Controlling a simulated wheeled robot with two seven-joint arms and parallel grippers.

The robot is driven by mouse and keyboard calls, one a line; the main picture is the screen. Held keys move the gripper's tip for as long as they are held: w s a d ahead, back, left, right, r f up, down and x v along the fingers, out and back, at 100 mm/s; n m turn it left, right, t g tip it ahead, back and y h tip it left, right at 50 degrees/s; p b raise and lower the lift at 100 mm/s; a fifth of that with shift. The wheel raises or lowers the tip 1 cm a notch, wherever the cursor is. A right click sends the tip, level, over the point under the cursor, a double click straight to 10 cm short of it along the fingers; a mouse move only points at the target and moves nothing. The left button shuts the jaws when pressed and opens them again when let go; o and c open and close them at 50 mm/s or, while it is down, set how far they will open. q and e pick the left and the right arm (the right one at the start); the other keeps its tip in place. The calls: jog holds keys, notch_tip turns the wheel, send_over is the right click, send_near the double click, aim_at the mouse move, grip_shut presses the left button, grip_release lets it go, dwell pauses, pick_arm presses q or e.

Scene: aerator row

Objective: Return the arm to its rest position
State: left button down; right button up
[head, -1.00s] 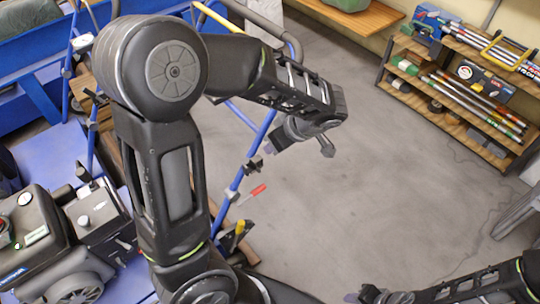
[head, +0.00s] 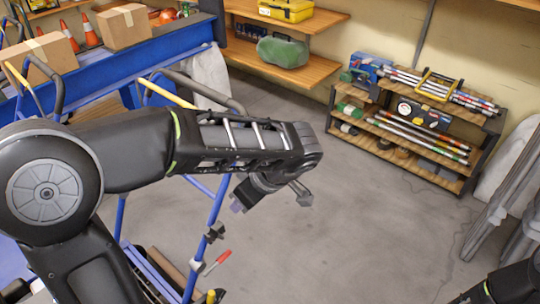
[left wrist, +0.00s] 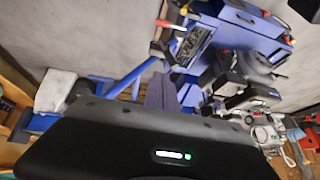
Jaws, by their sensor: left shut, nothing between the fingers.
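My left arm reaches in from the left in the head view, bent at the elbow. Its gripper (head: 240,204) hangs below the wrist over the grey floor and in front of the blue tubular frame. The fingers are together with nothing between them. Part of my right arm (head: 512,284) shows at the bottom right corner of the head view. Its fingers are mostly cut off by the frame edge.
The blue tubular frame (head: 211,206), with a red-handled tool (head: 217,261), stands close to my left gripper. A low shelf rack (head: 405,175) with rods and cases stands at the back right. Cardboard boxes (head: 124,26) sit at the back left. The middle floor is clear.

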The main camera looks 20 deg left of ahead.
pick_arm(q)
jog(key=w+d+f+m+t+h+p, duration=0.1)
jog(key=w+d+f+m+h+p, duration=0.1)
jog(key=d+f+m+h, duration=0.55)
jog(key=w+d+f+m+t+h+p, duration=0.1)
jog(key=d+f+m+t+h+p, duration=0.15)
jog(key=d+f+m, duration=0.85)
jog(key=s+f+n+g+p, duration=0.1)
jog(key=s+f+n+p, duration=0.1)
jog(key=s+f, duration=0.2)
jog(key=s+f+n+g+p, duration=0.2)
jog(key=s+f+n, duration=0.1)
jog(key=s, duration=0.7)
jog(key=shift+s+a+f, duration=0.35)
jog(key=shift+s+f, duration=0.05)
jog(key=shift+f, duration=0.1)
